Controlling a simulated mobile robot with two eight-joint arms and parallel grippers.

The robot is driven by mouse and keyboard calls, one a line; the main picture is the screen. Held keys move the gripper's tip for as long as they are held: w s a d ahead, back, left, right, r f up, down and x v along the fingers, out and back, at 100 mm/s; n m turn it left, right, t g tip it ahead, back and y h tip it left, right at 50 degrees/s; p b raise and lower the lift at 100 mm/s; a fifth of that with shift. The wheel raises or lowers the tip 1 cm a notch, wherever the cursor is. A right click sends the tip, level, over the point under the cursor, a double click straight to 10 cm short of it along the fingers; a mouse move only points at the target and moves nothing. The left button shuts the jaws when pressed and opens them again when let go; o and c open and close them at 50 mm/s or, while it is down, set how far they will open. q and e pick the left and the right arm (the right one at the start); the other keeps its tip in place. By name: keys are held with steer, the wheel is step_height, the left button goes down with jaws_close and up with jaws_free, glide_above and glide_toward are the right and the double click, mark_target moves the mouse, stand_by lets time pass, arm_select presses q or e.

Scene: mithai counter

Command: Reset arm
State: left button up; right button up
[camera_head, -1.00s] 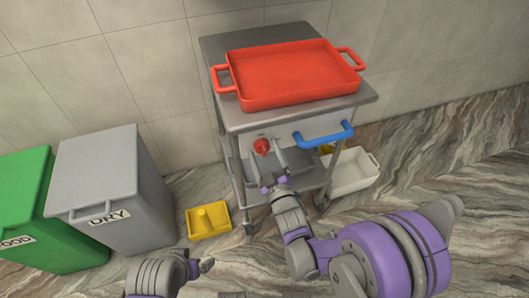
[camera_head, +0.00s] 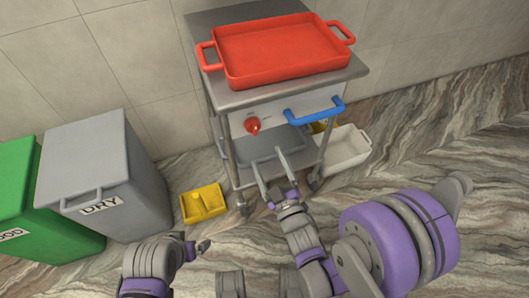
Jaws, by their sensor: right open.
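My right gripper (camera_head: 274,174) is open and empty, in front of the cart's lower part, its two fingers pointing up toward the cart. My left gripper (camera_head: 203,246) is at the bottom left of centre, above the floor; its jaws are too small and side-on to tell open or shut. The metal cart (camera_head: 352,71) carries a red tray (camera_head: 280,50) with two handles on its top.
A grey DRY bin (camera_head: 85,150) and a green bin (camera_head: 15,190) stand at the left. A yellow tray (camera_head: 218,213) lies on the floor left of the cart, a white bin (camera_head: 345,160) at its right. The marbled floor at right is clear.

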stand_by(0.6)
steer(key=s+d+f+m+g+h, duration=0.3)
steer(key=d+m+g+h, duration=0.25)
steer(key=d, duration=0.35)
steer(key=s+d+f+m+g, duration=0.1)
steer(key=s+d+m+g, duration=0.25)
steer(key=s, duration=0.55)
steer(key=s+d+f+m+g, duration=0.1)
steer(key=s+d+m+g, duration=0.1)
steer(key=s+g, duration=0.45)
arm_select(q)
step_height(320, 180, up, 28)
steer(key=t+p, duration=0.1)
steer(key=p, duration=2.4)
steer(key=shift+w, duration=0.4)
arm_select(e)
step_height(320, 180, up, 28)
steer(key=t, duration=0.2)
steer(key=shift+a+r+t, duration=0.15)
steer(key=shift+r+t, duration=0.1)
steer(key=shift+t, duration=0.1)
